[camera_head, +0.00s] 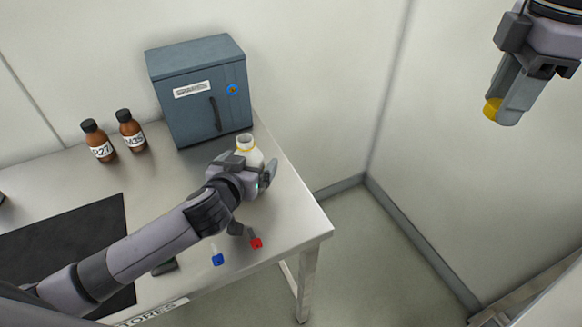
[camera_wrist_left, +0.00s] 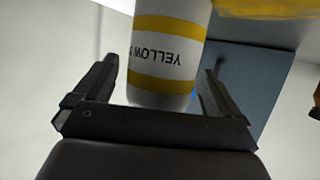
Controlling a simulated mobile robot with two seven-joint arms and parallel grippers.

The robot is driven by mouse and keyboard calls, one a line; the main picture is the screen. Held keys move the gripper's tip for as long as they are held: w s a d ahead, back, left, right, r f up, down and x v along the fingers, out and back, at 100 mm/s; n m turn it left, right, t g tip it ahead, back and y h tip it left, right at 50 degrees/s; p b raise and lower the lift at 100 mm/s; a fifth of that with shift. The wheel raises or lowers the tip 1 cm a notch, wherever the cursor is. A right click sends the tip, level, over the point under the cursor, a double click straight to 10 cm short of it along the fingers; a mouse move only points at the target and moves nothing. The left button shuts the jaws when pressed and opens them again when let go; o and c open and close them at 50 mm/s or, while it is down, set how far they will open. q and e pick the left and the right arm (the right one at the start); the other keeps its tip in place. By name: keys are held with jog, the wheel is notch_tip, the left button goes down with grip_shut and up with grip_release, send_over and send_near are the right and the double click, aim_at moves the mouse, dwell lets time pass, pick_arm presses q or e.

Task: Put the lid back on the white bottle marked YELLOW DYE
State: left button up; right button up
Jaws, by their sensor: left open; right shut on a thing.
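The white bottle (camera_head: 247,151) stands upright on the metal table near its right edge, its mouth open and without a lid. In the left wrist view the bottle (camera_wrist_left: 168,55) has yellow bands and the letters YELLOW D, upside down. My left gripper (camera_head: 248,168) is open, with one finger on each side of the bottle; I cannot tell whether either touches it. My right gripper (camera_head: 500,108) is shut on the yellow lid (camera_head: 491,109), high at the upper right, well apart from the bottle. The gripper hides most of the lid.
A blue-grey cabinet (camera_head: 202,95) stands behind the bottle. Two brown bottles (camera_head: 99,141) (camera_head: 131,131) stand to its left. Small blue (camera_head: 218,260) and red (camera_head: 257,243) items lie near the front edge. A dark mat (camera_head: 60,240) covers the table's left.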

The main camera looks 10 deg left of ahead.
pick_arm(q)
jog(key=shift+w, duration=0.15)
jog(key=c, duration=1.3)
jog(key=shift+o, duration=0.2)
